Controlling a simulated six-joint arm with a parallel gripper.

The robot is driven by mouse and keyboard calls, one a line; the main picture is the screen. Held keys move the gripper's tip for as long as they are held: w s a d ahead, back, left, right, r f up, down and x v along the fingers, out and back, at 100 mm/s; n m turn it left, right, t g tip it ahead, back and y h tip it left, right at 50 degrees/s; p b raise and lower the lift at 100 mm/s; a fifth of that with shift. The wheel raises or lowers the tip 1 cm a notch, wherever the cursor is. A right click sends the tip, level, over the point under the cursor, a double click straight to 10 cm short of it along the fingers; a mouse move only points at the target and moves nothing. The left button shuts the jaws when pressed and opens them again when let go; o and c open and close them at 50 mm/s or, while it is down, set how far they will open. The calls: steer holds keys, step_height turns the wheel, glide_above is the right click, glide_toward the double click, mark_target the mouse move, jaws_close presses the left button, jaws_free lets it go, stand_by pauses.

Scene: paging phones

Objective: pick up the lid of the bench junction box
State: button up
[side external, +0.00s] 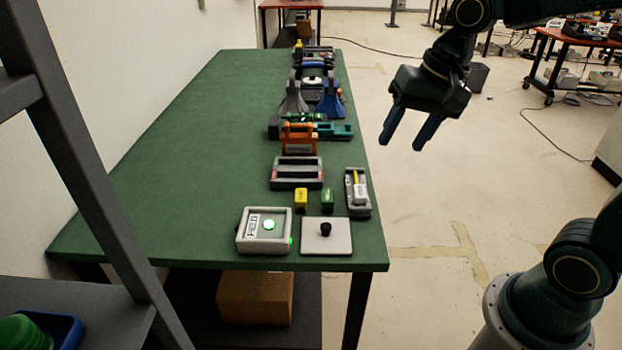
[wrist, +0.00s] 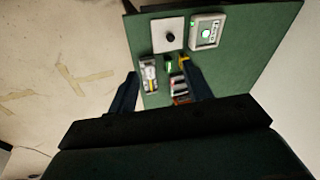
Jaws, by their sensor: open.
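The lid is a flat pale square plate (side external: 327,237) with a black knob at its centre. It lies on the green table near the front right corner, and it also shows at the top of the wrist view (wrist: 168,36). Just left of it in the side view is a light grey box (side external: 264,230) with a label and a lit green button, probably the junction box; the wrist view shows it right of the lid (wrist: 207,31). My gripper (side external: 402,146) is open and empty, raised over the floor side of the table, away from the lid. Its fingers point down.
Small yellow (side external: 300,199) and green (side external: 327,199) blocks stand behind the lid. A grey tray (side external: 358,192) holding a yellow item is near the right edge. Several devices line the table farther back. The table's left side (side external: 180,170) is clear.

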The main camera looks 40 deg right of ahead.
steer(key=w+d+f+m+g+y, duration=0.2)
steer(key=w+f+m+g+y, duration=0.1)
steer(key=w+f+m, duration=0.7)
steer(key=w+f, duration=0.4)
steer(key=f, duration=0.1)
steer(key=shift+d+m, duration=0.2)
steer(key=shift+m, duration=0.2)
steer(key=shift+w+f, duration=0.1)
glide_above(326, 225)
steer(key=d, duration=0.3)
steer(key=shift+w+a+f, duration=0.1)
steer(key=shift+f, duration=1.85)
steer(key=shift+a+f, duration=0.1)
steer(key=shift+f, duration=1.85)
steer(key=shift+x, duration=2.6)
